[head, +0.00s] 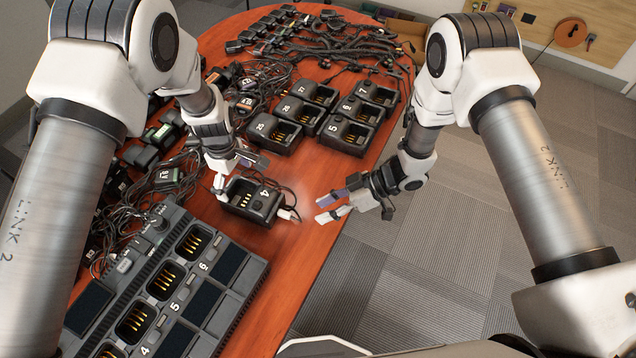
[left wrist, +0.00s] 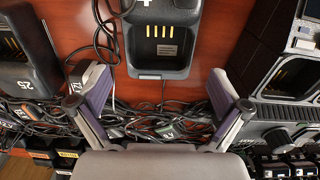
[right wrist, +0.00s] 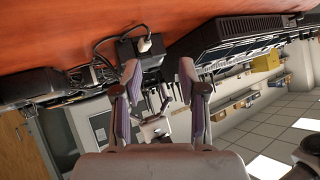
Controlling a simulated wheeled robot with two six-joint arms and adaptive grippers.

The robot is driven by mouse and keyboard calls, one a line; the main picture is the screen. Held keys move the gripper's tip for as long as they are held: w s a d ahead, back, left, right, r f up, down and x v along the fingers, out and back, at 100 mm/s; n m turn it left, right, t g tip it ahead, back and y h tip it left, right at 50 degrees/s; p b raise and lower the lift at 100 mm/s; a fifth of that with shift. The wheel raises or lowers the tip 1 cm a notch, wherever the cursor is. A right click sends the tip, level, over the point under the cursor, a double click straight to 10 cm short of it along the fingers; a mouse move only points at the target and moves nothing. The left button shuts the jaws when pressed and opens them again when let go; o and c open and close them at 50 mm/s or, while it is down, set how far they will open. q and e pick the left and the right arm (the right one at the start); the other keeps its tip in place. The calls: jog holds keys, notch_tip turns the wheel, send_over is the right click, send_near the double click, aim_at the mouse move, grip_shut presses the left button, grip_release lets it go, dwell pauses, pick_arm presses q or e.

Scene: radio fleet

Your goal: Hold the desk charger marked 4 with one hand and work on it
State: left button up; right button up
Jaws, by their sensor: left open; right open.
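The desk charger marked 4 (head: 252,207) is a black charger with an empty pocket and gold contacts, on the wooden table. A white plug (head: 289,214) sits at its right side; the plug also shows in the right wrist view (right wrist: 144,45). My left gripper (head: 238,172) is open at the charger's far side. In the left wrist view the charger (left wrist: 158,62) lies ahead of the open fingers (left wrist: 160,88), with nothing between them. My right gripper (head: 328,208) is open and empty, right of the plug and apart from it.
A long multi-bay charger (head: 150,290) stands at the near left. Several numbered chargers (head: 345,130) stand behind. Tangled black cables (head: 110,225) and radios crowd the left of the table. The bare red-brown table (head: 290,275) is clear in front; its right edge lies near my right gripper.

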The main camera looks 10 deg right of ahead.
aim_at(242, 199)
pick_arm(q)
jog(key=shift+w+f, duration=0.1)
jog(key=shift+f, duration=0.35)
notch_tip(242, 199, down, 7)
jog(key=shift+f, duration=0.1)
jog(key=shift+c, duration=0.7)
jog(key=c, duration=0.9)
jog(key=shift+c, duration=0.2)
pick_arm(e)
jog(key=w+r+n, duration=0.1)
jog(key=w+a+r+n+g, duration=0.1)
jog(key=w+n, duration=0.2)
jog(key=n, duration=0.1)
jog(key=shift+w+a+r+g+h, duration=0.25)
jog(key=shift+w+r+g+h, duration=0.15)
